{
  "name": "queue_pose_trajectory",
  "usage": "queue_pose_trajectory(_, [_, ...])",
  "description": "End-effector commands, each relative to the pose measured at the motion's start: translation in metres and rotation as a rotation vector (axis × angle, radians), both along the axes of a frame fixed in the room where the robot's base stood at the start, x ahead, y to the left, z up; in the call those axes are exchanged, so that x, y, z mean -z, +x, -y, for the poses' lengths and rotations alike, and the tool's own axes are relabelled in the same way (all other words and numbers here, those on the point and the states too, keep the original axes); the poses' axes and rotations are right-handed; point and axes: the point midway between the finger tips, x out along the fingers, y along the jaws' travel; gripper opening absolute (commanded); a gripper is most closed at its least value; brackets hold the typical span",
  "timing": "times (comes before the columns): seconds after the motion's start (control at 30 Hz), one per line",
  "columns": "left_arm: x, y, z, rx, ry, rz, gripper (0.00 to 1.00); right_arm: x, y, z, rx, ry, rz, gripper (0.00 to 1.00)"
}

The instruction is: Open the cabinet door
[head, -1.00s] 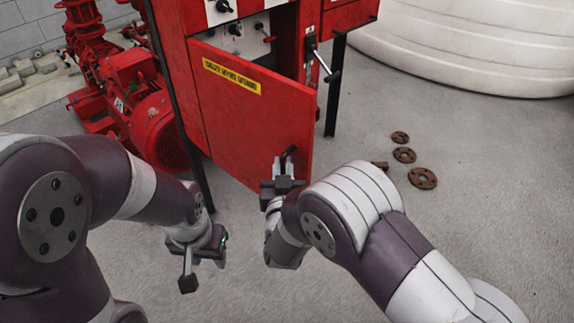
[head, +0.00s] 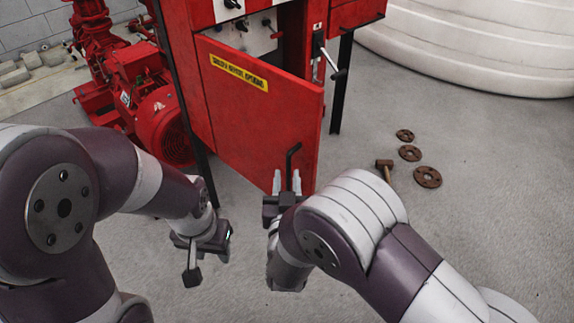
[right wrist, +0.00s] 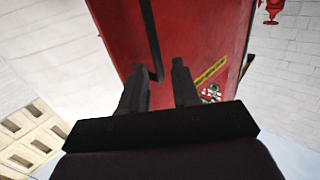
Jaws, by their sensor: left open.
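The red cabinet door (head: 262,105) with a yellow warning strip stands ajar, swung out toward me, and part of the cabinet's inside shows above it. Its black bent handle (head: 290,158) sits low near the free edge. My right gripper (head: 287,181) is just below the handle with its fingers apart. In the right wrist view the handle's lower end (right wrist: 156,74) shows between the open fingers (right wrist: 158,85), nearer the left one; I cannot tell whether they touch. My left gripper (head: 193,265) is open and empty, away from the door to the lower left.
A red pump (head: 150,110) stands left of the cabinet and a white tank (head: 470,45) at the back right.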

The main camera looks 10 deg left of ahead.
Motion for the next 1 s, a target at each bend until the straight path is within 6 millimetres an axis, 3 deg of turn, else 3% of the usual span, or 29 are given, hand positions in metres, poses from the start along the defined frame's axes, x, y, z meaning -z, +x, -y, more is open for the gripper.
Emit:
queue_pose_trajectory(0.2, [-0.005,0.000,0.000,0.000,0.000,0.000,0.43,-0.001,-0.052,0.003,-0.006,-0.002,-0.001,0.31])
queue_pose_trajectory(0.37, [-0.006,0.000,0.000,0.000,0.000,0.000,0.43,-0.001,-0.072,0.005,-0.003,-0.001,0.000,0.31])
queue_pose_trajectory(0.9, [-0.006,0.000,0.000,0.000,0.000,0.000,0.43,0.000,-0.076,0.007,0.000,0.000,0.000,0.31])
queue_pose_trajectory(1.0, [-0.006,0.000,0.000,0.000,0.000,0.000,0.43,0.002,-0.067,0.010,0.003,0.010,-0.048,0.31])
